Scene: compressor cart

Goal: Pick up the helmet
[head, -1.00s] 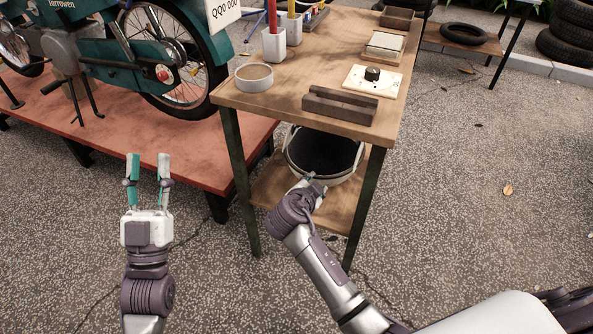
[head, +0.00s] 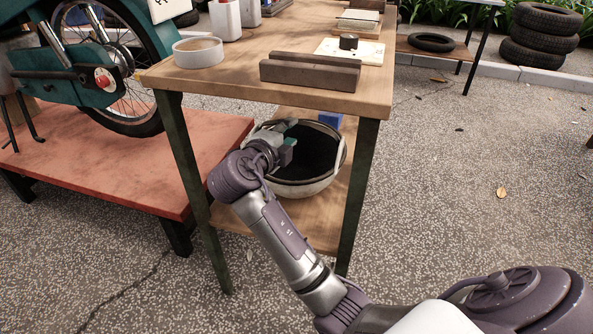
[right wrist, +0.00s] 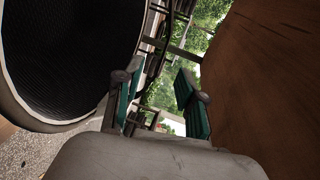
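The helmet (head: 302,188) looks like a pale, upturned bowl with a dark hollow inside. It rests on the lower shelf of the wooden table. My right gripper (head: 286,142) is at the upper left rim of the helmet and hides part of it. In the right wrist view the helmet (right wrist: 62,52) fills the upper left, its rim next to the left finger. There the right gripper (right wrist: 158,98) is open, with nothing between its green-padded fingers. I cannot tell whether a finger touches the rim. My left gripper is out of view.
The table top (head: 235,75) overhangs the helmet, and green legs frame the shelf. A dark block (head: 310,70) and a round dish (head: 198,52) sit on top. A blue object (head: 330,120) is behind the helmet. The red platform (head: 110,155) with a motorcycle is left.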

